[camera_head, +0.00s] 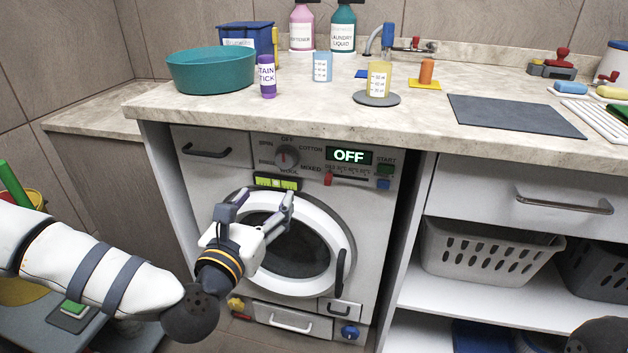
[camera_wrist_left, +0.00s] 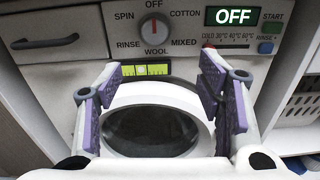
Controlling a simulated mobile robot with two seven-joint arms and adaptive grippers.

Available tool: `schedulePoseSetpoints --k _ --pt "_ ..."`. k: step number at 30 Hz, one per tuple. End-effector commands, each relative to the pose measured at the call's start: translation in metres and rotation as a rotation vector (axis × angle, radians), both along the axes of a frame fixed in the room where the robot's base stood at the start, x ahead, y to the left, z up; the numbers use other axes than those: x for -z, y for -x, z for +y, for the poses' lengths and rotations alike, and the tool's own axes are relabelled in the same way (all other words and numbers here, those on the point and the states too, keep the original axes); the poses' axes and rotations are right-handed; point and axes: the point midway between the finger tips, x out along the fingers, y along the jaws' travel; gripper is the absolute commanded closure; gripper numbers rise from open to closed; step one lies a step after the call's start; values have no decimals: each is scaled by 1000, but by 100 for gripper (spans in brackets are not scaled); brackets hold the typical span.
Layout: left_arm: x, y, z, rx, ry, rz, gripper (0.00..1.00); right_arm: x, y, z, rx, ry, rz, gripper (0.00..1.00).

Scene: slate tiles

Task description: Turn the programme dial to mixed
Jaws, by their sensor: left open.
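The programme dial (camera_head: 287,157) is a grey round knob on the washing machine's front panel. It also shows in the left wrist view (camera_wrist_left: 155,27), where its red mark points up at OFF. The MIXED label (camera_wrist_left: 184,42) is at the dial's lower right. The display (camera_head: 349,156) reads OFF. My left gripper (camera_head: 265,194) is open and empty in front of the round door, below the dial and apart from it. In the left wrist view its two purple-padded fingers (camera_wrist_left: 171,80) stand apart below the panel. My right gripper is out of view.
A yellow-green level strip (camera_head: 277,183) lies between dial and door. A red slider (camera_head: 328,179) and blue button (camera_head: 383,184) are right of the dial. The counter (camera_head: 330,118) overhangs the panel above. A drawer handle (camera_head: 206,152) sticks out at left.

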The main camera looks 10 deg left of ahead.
Motion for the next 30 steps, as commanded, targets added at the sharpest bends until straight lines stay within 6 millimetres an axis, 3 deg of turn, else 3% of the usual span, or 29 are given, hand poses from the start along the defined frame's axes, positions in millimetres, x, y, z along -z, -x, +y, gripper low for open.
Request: schedulePoseSetpoints --k 5,12,18,28,29,30 --pt "-9 -20 5 -18 35 -26 39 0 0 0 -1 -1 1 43" --pt "-8 -81 2 -15 31 -23 39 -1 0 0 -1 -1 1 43" --pt "-6 -115 0 -14 32 -19 39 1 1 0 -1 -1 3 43" --pt "-6 -123 0 -13 32 -17 39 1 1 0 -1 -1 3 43" --pt "-6 -123 0 -13 32 -17 41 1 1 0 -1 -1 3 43" --pt "-6 -123 0 -13 32 -17 50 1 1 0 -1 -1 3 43"
